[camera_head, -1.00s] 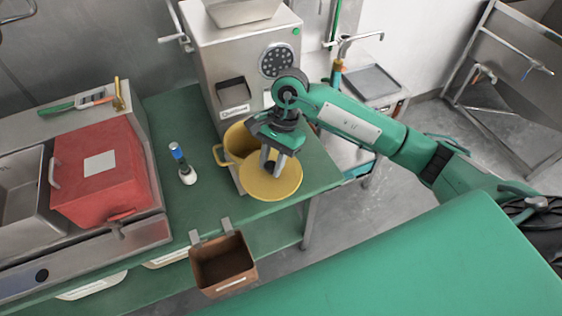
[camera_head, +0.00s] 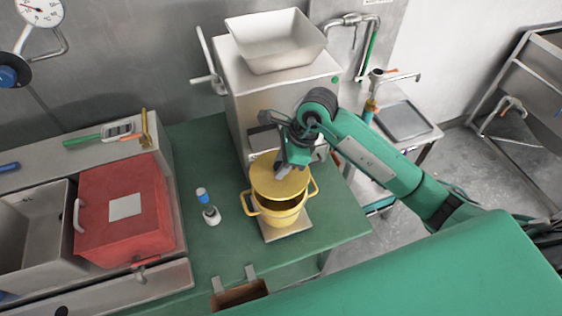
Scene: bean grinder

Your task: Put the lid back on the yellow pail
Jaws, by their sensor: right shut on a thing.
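The yellow pail (camera_head: 279,215) stands upright on a pale board at the front of the grinder, with a handle on each side. My right gripper (camera_head: 287,170) is shut on the yellow lid (camera_head: 277,183), a round flat disc. It holds the lid over the back part of the pail's mouth. The front of the mouth shows dark and uncovered. I cannot tell whether the lid touches the rim. The fingertips are partly hidden by the gripper body. My left gripper is not in view.
The grinder (camera_head: 250,97) with a white hopper (camera_head: 275,42) stands behind the pail. A red box (camera_head: 125,232) is farther left. A brown bin (camera_head: 240,297) hangs at the front edge.

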